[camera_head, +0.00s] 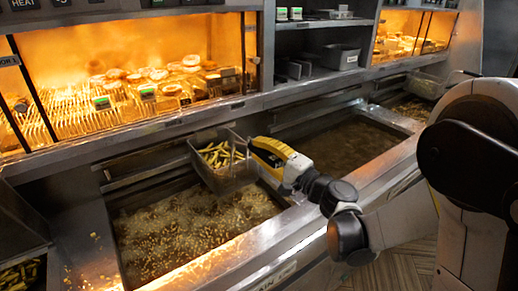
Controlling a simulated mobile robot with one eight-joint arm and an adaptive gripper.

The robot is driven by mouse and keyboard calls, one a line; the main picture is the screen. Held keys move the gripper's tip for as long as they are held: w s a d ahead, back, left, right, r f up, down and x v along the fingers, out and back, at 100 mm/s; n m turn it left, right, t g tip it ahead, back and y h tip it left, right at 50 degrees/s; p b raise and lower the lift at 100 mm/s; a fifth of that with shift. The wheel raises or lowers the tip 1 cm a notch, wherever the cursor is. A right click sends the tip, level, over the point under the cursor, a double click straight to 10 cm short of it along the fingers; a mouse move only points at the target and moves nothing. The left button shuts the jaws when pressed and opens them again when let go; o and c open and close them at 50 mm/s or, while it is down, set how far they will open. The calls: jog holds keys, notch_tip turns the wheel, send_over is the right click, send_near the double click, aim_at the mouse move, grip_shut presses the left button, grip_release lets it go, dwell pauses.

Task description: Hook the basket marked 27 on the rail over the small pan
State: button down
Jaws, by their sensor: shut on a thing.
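A wire basket (222,172) filled with fries hangs tilted slightly above the left oil pan (190,226). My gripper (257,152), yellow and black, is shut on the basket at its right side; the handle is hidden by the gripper. No number on this basket can be read. A second basket (427,86) is at the far right, at the back of the right pan (412,108), which is partly hidden by my arm. Metal rails run along the back of the pans, one behind the left pan (150,176).
The middle pan (345,145) holds dark oil and has no basket over it. Lit warming cabinets (140,80) with food stand behind the pans. A grey container (342,56) sits on the shelf between them. A steel front ledge (245,258) borders the pans.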

jog(key=c, duration=1.3)
grip_release()
jog(key=s+d+f+n+g+h, duration=0.2)
jog(key=s+d, duration=0.4)
jog(key=s, duration=0.3)
jog(key=s+d+f+n+g+h+b, duration=0.1)
jog(key=s+d+f+n+h, duration=0.3)
jog(key=s, duration=0.5)
jog(key=s+d+f+n+g+h, duration=0.3)
jog(key=s+d+h, duration=0.4)
jog(key=s+d, duration=0.1)
jog(key=shift+s+h+b, duration=0.3)
jog(key=shift+s+b, duration=0.05)
jog(key=shift+s, duration=0.25)
